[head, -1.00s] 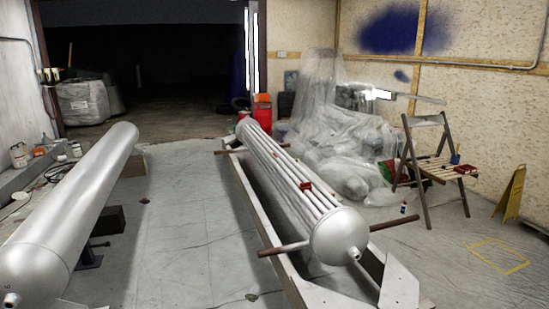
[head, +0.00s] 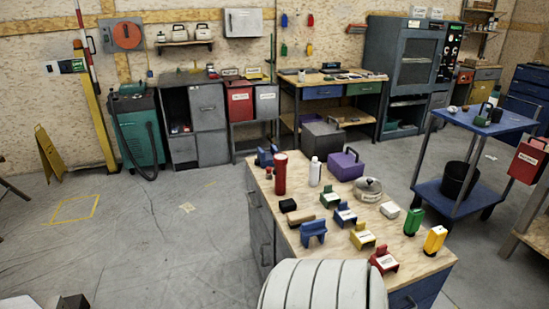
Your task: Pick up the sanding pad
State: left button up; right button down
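The wooden-topped workbench (head: 376,268) stands in front of me in the head view, with many small items on it. A small black block (head: 288,205) lies near its left edge. A low tan-brown block (head: 301,218) lies just beside it, and a small whitish block (head: 390,210) lies near the right edge. I cannot tell for sure which of these is the sanding pad; the tan-brown block looks most like one. Neither of my grippers can be made out in this view.
A red cylinder (head: 280,174), a white bottle (head: 314,171), a purple box (head: 346,165) and a lidded pot (head: 368,188) stand on the bench's far part. Several coloured holders crowd its front. A blue cart (head: 482,123) stands right; open floor lies left.

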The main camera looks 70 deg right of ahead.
aim_at(286, 206)
jog(key=z, duration=2.45)
jog(key=i+j+z, duration=0.15)
jog(key=z, duration=0.75)
